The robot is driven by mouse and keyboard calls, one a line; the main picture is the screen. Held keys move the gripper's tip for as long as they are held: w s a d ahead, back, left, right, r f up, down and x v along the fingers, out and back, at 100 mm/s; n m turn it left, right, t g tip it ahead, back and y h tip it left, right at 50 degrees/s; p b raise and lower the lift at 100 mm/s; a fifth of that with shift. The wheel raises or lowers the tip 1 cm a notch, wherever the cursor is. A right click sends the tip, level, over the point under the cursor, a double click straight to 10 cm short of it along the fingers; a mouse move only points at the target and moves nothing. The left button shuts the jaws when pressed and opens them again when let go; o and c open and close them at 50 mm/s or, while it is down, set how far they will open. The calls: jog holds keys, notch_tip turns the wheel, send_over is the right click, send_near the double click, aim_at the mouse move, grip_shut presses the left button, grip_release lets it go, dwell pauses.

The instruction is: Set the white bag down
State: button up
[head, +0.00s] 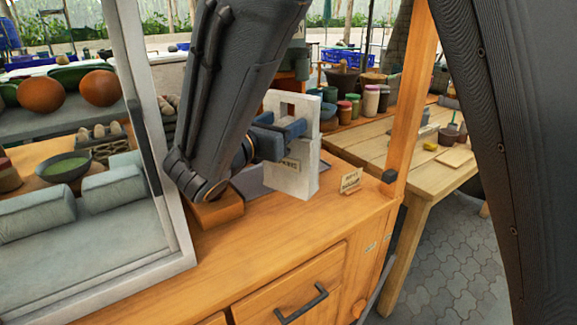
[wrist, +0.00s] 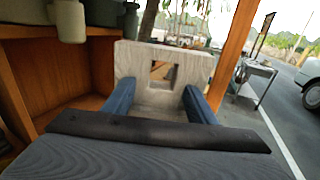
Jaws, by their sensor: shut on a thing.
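The white bag (head: 301,174) is a pale upright slab with a square handle hole near its top and a small label on its front. It stands upright at the wooden counter's right part, beside a dark grey mat (head: 250,180). I cannot tell whether its base touches the counter. My gripper (head: 281,134), with blue fingers, is shut on the bag's upper part. In the wrist view the bag (wrist: 140,75) sits between the two blue fingers of my gripper (wrist: 158,100), its hole facing the camera. Its lower part is hidden there.
The wooden counter (head: 290,245) has free room in front of the bag. A small sign (head: 350,181) stands right of it, near an orange post (head: 412,100). A glass-fronted case (head: 165,190) is at the left. Behind are jars and a wooden table (head: 400,150).

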notch_tip(320, 180, down, 6)
jog(key=shift+f, duration=0.35)
jog(key=o, duration=1.1)
jog(key=shift+f, duration=0.1)
jog(key=shift+c, duration=0.2)
jog(key=v, duration=0.7)
jog(key=shift+s+b, duration=0.3)
jog(key=shift+b, duration=0.05)
